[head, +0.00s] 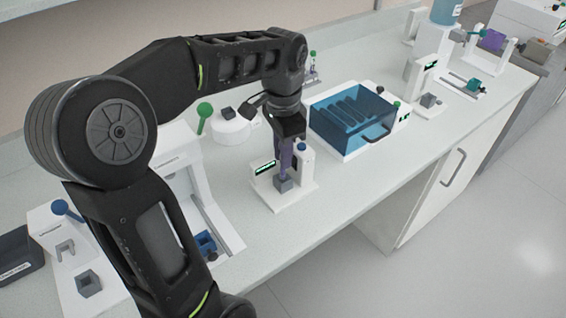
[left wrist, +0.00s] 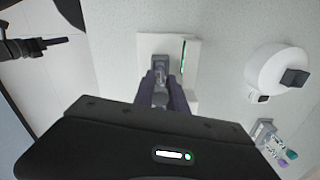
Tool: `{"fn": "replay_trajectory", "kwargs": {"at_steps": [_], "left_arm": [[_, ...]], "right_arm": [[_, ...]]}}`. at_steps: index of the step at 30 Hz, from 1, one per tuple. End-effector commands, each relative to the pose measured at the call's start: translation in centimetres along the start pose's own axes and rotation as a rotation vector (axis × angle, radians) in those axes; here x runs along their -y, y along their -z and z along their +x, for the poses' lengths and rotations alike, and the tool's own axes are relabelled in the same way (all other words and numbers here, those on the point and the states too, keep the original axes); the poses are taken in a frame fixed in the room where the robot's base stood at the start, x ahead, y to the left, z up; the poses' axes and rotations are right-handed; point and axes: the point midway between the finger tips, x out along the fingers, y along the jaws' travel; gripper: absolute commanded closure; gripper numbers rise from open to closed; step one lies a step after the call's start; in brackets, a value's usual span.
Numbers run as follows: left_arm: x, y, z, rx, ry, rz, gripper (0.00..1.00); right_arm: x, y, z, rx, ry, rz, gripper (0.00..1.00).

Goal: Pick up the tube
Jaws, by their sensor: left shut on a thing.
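My left gripper (head: 286,170) points down over a small white stand (head: 299,196) with a grey block (head: 284,185) on it. In the left wrist view its two purple fingers (left wrist: 161,88) are shut on a narrow greyish thing, which I take to be the tube (left wrist: 159,94). The fingers hide most of it. Its lower end is over or in the grey block; I cannot tell which. A dark part that looks like my right gripper (left wrist: 52,42) shows at the upper left of the left wrist view, its jaws unclear.
A blue-lidded box (head: 350,116) stands right of the stand. A round white device (head: 232,127) is behind it on the left. A white device with a blue block (head: 206,243) stands at the left. The bench front near the stand is clear.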

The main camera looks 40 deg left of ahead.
Motion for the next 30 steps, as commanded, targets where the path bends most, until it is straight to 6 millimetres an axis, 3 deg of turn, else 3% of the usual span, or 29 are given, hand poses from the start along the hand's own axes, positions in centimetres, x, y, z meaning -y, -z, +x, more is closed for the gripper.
{"fn": "replay_trajectory", "kwargs": {"at_steps": [6, 9, 30], "left_arm": [[0.0, 0.1, -4.4, -0.004, 0.003, 0.002, 1.0], [0.0, 0.0, -6.2, 0.0, 0.001, 0.001, 1.0], [0.0, 0.0, -6.6, 0.0, 0.001, 0.001, 1.0]], "right_arm": [[-0.1, 0.0, 0.3, -0.001, 0.001, -0.001, 0.64], [0.4, -0.1, -1.2, 0.002, -0.002, 0.001, 0.64], [0.4, -0.2, -1.2, 0.004, -0.004, 0.003, 0.64]]}}
